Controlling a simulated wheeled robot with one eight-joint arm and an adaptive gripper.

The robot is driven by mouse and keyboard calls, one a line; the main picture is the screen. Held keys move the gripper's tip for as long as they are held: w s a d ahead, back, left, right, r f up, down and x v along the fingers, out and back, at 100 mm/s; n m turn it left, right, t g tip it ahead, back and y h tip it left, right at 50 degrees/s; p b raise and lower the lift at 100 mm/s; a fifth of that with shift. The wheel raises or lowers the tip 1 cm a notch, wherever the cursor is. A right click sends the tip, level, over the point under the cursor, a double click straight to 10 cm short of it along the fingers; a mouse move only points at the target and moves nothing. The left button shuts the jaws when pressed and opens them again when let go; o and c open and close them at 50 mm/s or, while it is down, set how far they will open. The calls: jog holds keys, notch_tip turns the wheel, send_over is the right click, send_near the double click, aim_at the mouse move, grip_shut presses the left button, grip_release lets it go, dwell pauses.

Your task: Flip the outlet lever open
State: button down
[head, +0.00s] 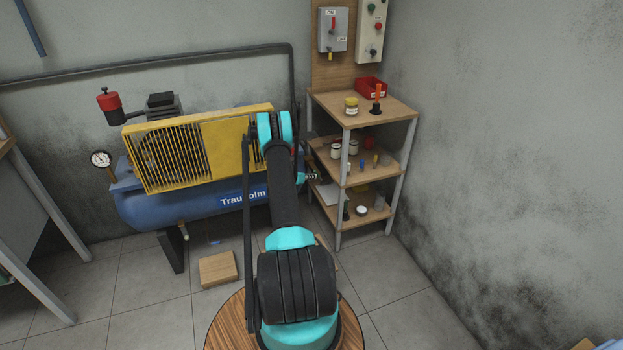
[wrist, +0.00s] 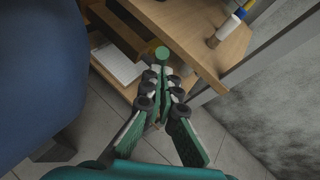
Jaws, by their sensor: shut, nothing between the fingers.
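The outlet fitting (head: 312,176) is a small, partly hidden piece at the right end of the blue compressor tank (head: 180,208), just right of my arm. In the wrist view a small round green piece (wrist: 162,53) sits just beyond my fingertips; it may be the lever's end, but its stem is mostly hidden and I cannot tell how the lever is set. My gripper (wrist: 161,82) is shut and empty, its green fingers together close to that piece; I cannot tell whether they touch. The tank's blue side (wrist: 35,70) fills the left of the wrist view.
A wooden shelf unit (head: 390,105) with jars and small parts stands right of the tank; its boards (wrist: 205,65) are close beyond my fingers. A yellow guard (head: 225,148) tops the compressor. A wooden block (head: 218,269) lies on the floor. Open floor lies front right.

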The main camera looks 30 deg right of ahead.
jog(key=shift+d+r+m+y, duration=0.25)
jog(key=shift+m+y, duration=0.05)
jog(key=shift+y, duration=0.5)
jog(key=shift+r, duration=0.1)
jog(key=shift+s+d+r+y, duration=0.15)
jog(key=shift+d+r+y, duration=0.1)
jog(key=shift+d+y, duration=0.25)
jog(key=shift+s+d+r, duration=0.15)
jog(key=shift+d+r, duration=0.3)
jog(key=shift+d, duration=0.15)
jog(key=shift+r, duration=0.2)
